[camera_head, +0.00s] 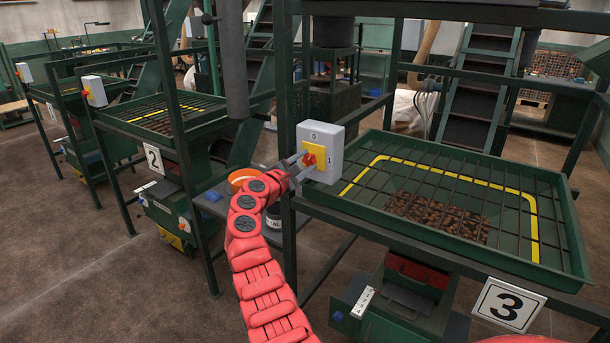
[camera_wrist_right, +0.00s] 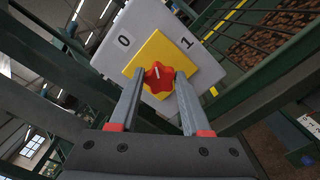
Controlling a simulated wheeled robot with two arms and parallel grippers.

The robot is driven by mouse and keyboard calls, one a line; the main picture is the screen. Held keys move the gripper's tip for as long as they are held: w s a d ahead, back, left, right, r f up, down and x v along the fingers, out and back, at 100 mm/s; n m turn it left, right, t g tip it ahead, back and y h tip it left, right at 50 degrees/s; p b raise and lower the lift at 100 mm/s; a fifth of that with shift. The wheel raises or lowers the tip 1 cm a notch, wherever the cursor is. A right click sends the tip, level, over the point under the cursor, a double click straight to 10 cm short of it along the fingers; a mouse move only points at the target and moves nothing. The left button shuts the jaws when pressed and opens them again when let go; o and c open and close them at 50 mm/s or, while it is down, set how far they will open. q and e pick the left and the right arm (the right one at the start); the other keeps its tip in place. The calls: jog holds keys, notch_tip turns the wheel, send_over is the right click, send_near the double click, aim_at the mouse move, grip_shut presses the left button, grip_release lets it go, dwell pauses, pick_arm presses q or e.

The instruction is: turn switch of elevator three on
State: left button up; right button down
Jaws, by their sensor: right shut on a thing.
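The switch of elevator three is a grey box (camera_head: 331,133) with a yellow plate and a red knob (camera_head: 309,159), mounted on a green post beside the tray over the sign 3 (camera_head: 507,304). In the right wrist view the red knob (camera_wrist_right: 158,82) carries a small white mark near its top; I cannot tell exactly which label it points to. The label 0 (camera_wrist_right: 123,40) is at upper left and the label 1 (camera_wrist_right: 186,43) at upper right. My right gripper (camera_head: 302,161) is shut on the knob, one finger on each side. My left gripper is in no view.
A green tray (camera_head: 553,207) with bars and brown lumps stands right of the switch. A green post (camera_head: 288,220) is close to my right arm. Stations with their own switch boxes (camera_head: 94,91) stand at the left. Brown floor (camera_head: 90,270) is open at lower left.

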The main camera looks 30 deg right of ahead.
jog(key=m+b, duration=0.2)
jog(key=b, duration=0.1)
jog(key=m+b, duration=0.2)
jog(key=b, duration=0.1)
jog(key=f+m+b, duration=0.1)
jog(key=m+b, duration=0.2)
jog(key=shift+r+m+b, duration=0.1)
jog(key=shift+m+b, duration=0.8)
jog(key=shift+m, duration=0.3)
jog(key=shift+r+m+b, duration=0.1)
jog(key=shift+m+b, duration=0.4)
jog(key=shift+m, duration=0.2)
jog(key=shift+c, duration=1.8)
grip_release()
jog(key=shift+r, duration=0.1)
